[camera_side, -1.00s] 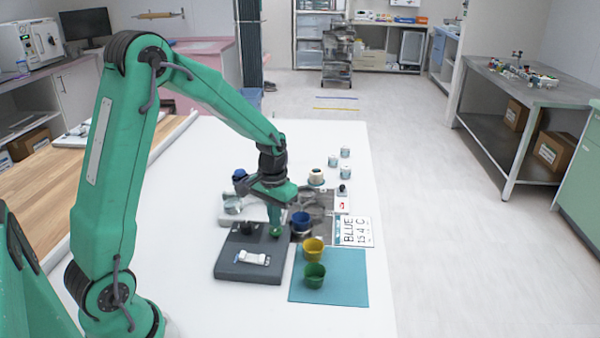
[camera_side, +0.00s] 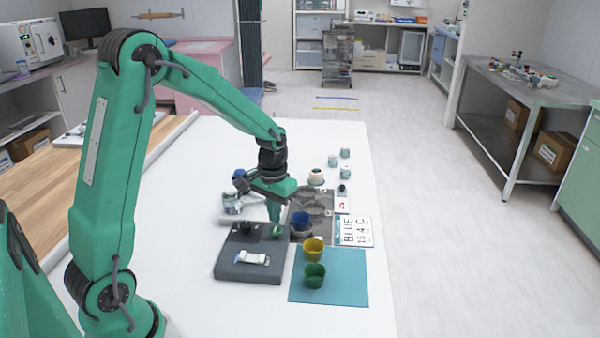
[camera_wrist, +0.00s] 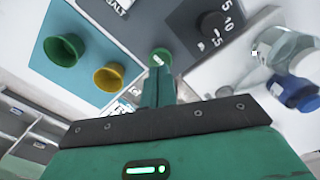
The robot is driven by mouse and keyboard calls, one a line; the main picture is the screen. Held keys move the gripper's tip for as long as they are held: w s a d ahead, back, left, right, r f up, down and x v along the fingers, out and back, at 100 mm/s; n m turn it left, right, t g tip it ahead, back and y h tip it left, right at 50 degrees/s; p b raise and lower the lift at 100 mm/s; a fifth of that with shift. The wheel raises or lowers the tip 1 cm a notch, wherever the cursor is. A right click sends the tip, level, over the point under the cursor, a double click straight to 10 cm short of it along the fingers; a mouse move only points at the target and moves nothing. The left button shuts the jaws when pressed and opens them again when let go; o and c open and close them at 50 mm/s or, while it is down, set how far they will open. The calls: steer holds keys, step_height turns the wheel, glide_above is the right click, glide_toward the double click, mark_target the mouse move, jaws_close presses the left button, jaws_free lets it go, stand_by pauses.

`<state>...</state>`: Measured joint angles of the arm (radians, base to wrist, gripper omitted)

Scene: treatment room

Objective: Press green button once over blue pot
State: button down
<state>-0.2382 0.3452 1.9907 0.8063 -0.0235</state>
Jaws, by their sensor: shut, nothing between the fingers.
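My gripper (camera_side: 275,220) is shut and empty, pointing down just above the green button (camera_side: 276,232) at the right back of a dark grey box (camera_side: 232,271). A small gap seems to show between fingertips and button. In the wrist view the button (camera_wrist: 160,54) shows beyond the fingertips. The blue pot (camera_side: 301,221) stands just right of the button on a grey mottled plate (camera_side: 318,200); in the wrist view I cannot make it out.
A black dial (camera_side: 246,229) and a white part (camera_side: 253,258) are on the box. A yellow pot (camera_side: 313,250) and a green pot (camera_side: 314,276) stand on a teal mat (camera_side: 345,285). A sign reading BLUE (camera_side: 352,232) lies right. Blue-capped jars (camera_side: 234,200) stand behind left.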

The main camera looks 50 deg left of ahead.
step_height(320, 180, up, 5)
steer(key=shift+r, duration=0.1)
stand_by(0.6)
steer(key=s+d+r+m+t, duration=0.1)
steer(key=s+d+r+t, duration=0.1)
steer(key=s, duration=0.3)
steer(key=s+d+r+m+t, duration=0.1)
steer(key=s+d+r, duration=0.3)
steer(key=s+r, duration=0.1)
steer(key=s+d+r+m+t, duration=0.1)
steer(key=s+d+r+t, duration=0.1)
steer(key=s, duration=0.5)
steer(key=shift+d+r+t, duration=0.3)
steer(key=shift+d+r, duration=0.5)
steer(key=shift+r, duration=0.3)
steer(key=c, duration=2.1)
jaws_free()
steer(key=shift+s, duration=0.1)
